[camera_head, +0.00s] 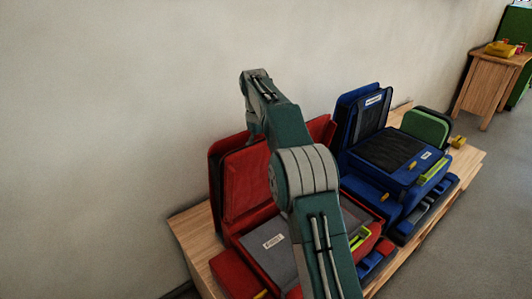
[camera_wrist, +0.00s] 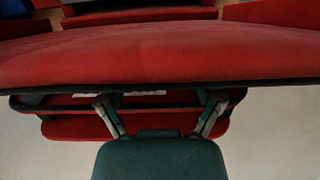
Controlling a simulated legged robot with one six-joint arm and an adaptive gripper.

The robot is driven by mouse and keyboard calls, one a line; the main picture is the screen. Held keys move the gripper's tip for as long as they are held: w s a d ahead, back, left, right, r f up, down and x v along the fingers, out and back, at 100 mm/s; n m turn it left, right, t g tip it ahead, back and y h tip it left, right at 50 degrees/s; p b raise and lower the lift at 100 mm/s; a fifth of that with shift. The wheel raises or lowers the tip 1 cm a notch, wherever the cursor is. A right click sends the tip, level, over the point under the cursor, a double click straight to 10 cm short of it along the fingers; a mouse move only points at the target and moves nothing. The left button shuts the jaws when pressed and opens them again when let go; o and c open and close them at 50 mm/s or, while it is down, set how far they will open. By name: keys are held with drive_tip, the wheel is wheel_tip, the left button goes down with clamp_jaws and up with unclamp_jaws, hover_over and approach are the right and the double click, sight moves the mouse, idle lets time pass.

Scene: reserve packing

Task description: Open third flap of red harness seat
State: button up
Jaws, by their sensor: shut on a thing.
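The red harness seat (camera_head: 240,175) stands on the wooden bench with its tall back part upright. Grey panels and a white label show inside it. In the wrist view a wide red flap (camera_wrist: 160,55) with a dark edge spans the picture. My gripper (camera_wrist: 160,98) has its two fingers apart at this edge and is shut on the flap; the fingertips are partly hidden by it. Below the edge another red part with a white label shows behind the fingers. In the head view my arm covers the middle of the red seat, and the gripper's contact is not clear there.
A blue harness seat (camera_head: 393,150) stands close on the right, with a green case (camera_head: 427,128) behind it. The wooden bench (camera_head: 195,235) runs along the wall (camera_head: 120,110). Grey floor (camera_head: 480,220) is free at the right. A small wooden table (camera_head: 487,85) stands far back.

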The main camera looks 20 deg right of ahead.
drive_tip(key=shift+w+a+f, duration=0.1)
drive_tip(key=shift+w+a, duration=0.1)
drive_tip(key=shift+w, duration=0.25)
drive_tip(key=shift+w+a+f, duration=0.1)
drive_tip(key=shift+w+a, duration=0.05)
drive_tip(key=shift+w, duration=0.25)
drive_tip(key=shift+r, duration=0.1)
drive_tip(key=o, duration=1.1)
drive_tip(key=shift+w, duration=0.1)
drive_tip(key=shift+c, duration=0.2)
drive_tip(key=shift+r, duration=0.1)
